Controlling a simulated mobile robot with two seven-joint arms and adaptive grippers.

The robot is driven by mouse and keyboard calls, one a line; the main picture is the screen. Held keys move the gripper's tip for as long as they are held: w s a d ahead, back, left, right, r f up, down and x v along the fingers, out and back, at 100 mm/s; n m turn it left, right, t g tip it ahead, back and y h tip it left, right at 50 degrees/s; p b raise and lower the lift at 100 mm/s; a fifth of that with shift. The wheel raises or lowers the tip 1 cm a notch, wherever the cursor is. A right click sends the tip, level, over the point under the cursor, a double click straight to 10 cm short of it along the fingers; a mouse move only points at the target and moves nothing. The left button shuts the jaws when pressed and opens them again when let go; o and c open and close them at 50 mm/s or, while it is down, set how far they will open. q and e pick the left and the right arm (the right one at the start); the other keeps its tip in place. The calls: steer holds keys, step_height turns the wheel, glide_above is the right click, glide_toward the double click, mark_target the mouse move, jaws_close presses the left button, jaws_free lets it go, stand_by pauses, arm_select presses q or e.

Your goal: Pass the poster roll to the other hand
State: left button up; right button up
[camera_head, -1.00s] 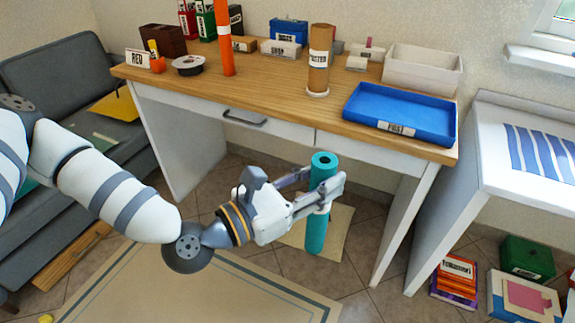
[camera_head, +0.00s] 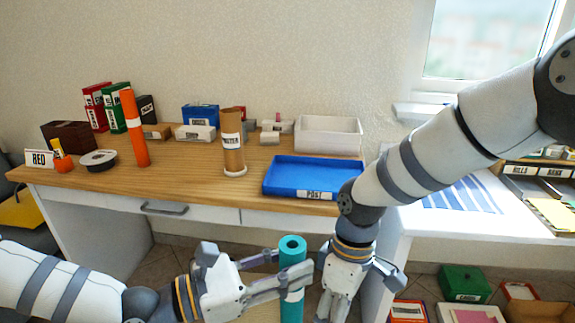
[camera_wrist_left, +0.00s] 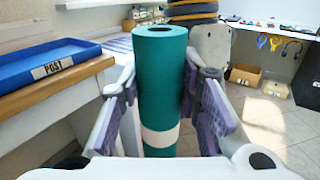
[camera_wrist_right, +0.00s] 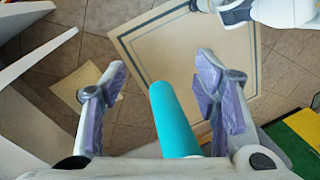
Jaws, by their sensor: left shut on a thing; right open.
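The poster roll is a teal tube (camera_head: 291,250) with a hollow top end, roughly upright in front of the desk. My left gripper (camera_head: 286,279) is shut on it from the left. In the left wrist view the roll (camera_wrist_left: 160,75) stands between the fingers, with a pale band low on it. My right gripper (camera_head: 345,300) points down just right of the roll, open. In the right wrist view the roll (camera_wrist_right: 172,120) shows between the spread fingers (camera_wrist_right: 160,95); I cannot tell whether they touch it.
Behind stands a wooden desk (camera_head: 200,180) with a blue POST tray (camera_head: 312,175), a brown tube labelled POSTER (camera_head: 232,142), an orange tube (camera_head: 135,127) and a white bin (camera_head: 328,134). A white table (camera_head: 470,215) stands at right. A mat (camera_wrist_right: 190,45) lies on the floor.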

steer(key=w+a+r+n+h, duration=0.1)
steer(key=w+r+n+h, duration=0.3)
steer(key=r, duration=0.9)
step_height(320, 180, up, 15)
steer(key=t+y, duration=0.2)
steer(key=y, duration=0.1)
glide_above(288, 244)
steer(key=shift+n, duration=0.3)
step_height(288, 244, down, 12)
steer(key=shift+f, duration=0.1)
steer(key=c, duration=1.2)
arm_select(q)
steer(key=o, duration=1.3)
arm_select(e)
steer(key=shift+c, duration=0.2)
